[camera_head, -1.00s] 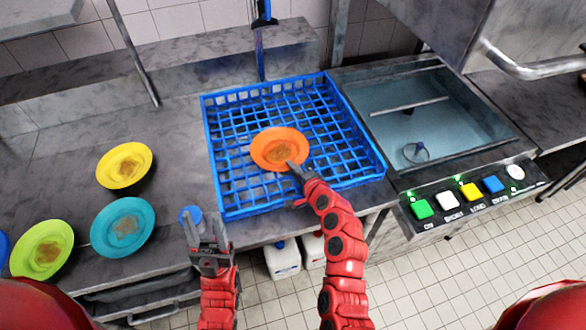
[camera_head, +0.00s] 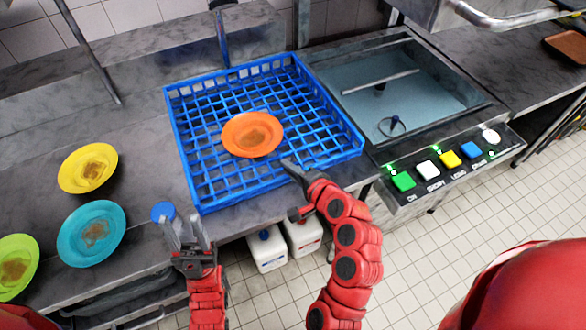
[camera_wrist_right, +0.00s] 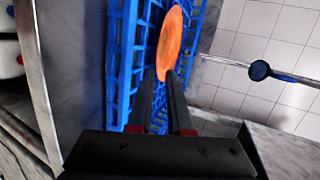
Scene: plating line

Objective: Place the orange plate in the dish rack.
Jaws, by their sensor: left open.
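The orange plate (camera_head: 252,135) with a brown stain lies in the blue dish rack (camera_head: 340,154), over the middle of its grid. In the right wrist view the plate (camera_wrist_right: 171,42) shows beyond my fingertips, with the rack (camera_wrist_right: 117,75) around it. My right gripper (camera_head: 289,166) is at the rack's near side, a little right of and nearer than the plate, apart from it. Its fingers (camera_wrist_right: 158,78) stand apart with nothing between them. My left gripper (camera_head: 183,220) is open and empty, pointing up in front of the counter's near edge.
Yellow (camera_head: 87,168), teal (camera_head: 91,234) and green (camera_head: 16,262) stained plates lie on the counter at left. A small blue round thing (camera_head: 163,211) is by my left gripper. A sink (camera_head: 375,80) and a button panel (camera_head: 440,165) are right of the rack.

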